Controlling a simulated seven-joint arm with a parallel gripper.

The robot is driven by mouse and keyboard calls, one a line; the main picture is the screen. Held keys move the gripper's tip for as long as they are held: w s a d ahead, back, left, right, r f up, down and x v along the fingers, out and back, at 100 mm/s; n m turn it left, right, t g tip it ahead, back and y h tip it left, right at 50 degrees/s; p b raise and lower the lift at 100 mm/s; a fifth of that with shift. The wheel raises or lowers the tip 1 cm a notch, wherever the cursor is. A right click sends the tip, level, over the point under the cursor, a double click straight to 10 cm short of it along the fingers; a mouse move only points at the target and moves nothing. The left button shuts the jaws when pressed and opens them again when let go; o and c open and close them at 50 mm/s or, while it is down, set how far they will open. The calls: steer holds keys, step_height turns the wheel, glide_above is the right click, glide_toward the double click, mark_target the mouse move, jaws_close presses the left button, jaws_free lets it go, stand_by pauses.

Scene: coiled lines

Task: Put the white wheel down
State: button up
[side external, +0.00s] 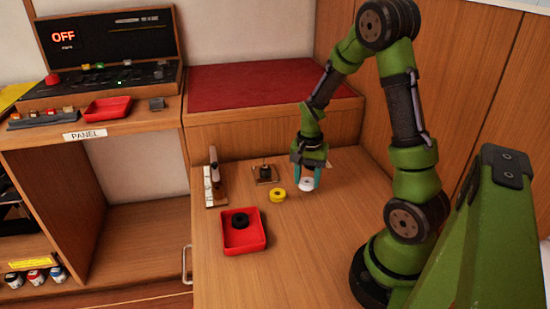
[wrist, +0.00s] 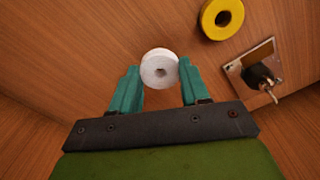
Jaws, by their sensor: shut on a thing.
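The white wheel (side external: 306,184) is between the teal fingers of my gripper (side external: 306,178), at the back of the wooden table. In the wrist view the white wheel (wrist: 159,68) shows its round face and dark centre hole, with a teal finger of my gripper (wrist: 160,84) on each side. My gripper is shut on it. The wheel is at or just above the table; I cannot tell whether it touches the wood.
A yellow wheel (side external: 277,195) lies left of my gripper, near a small plate with a dark post (side external: 265,174). A red tray (side external: 244,243) holds a black wheel (side external: 240,220). An upright device (side external: 214,177) stands at the left edge. The table's front right is clear.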

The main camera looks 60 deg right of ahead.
steer(key=shift+f, duration=1.35)
steer(key=shift+f, duration=0.15)
steer(key=o, duration=1.1)
step_height(320, 180, up, 12)
steer(key=s+a+r+n+t, duration=0.1)
steer(key=a+r+n+t, duration=0.1)
steer(key=a, duration=0.5)
steer(key=s+a+r+n+t+y, duration=0.1)
steer(key=s+a+r+n+t, duration=0.1)
steer(key=a+r+n, duration=0.3)
steer(key=s+a+r+n+t+y, duration=0.1)
steer(key=s+a+r+n+t, duration=0.1)
steer(key=a+r, duration=0.3)
steer(key=shift+a+n+t, duration=0.6)
steer(key=shift+a+n, duration=0.3)
steer(key=shift+a, duration=0.9)
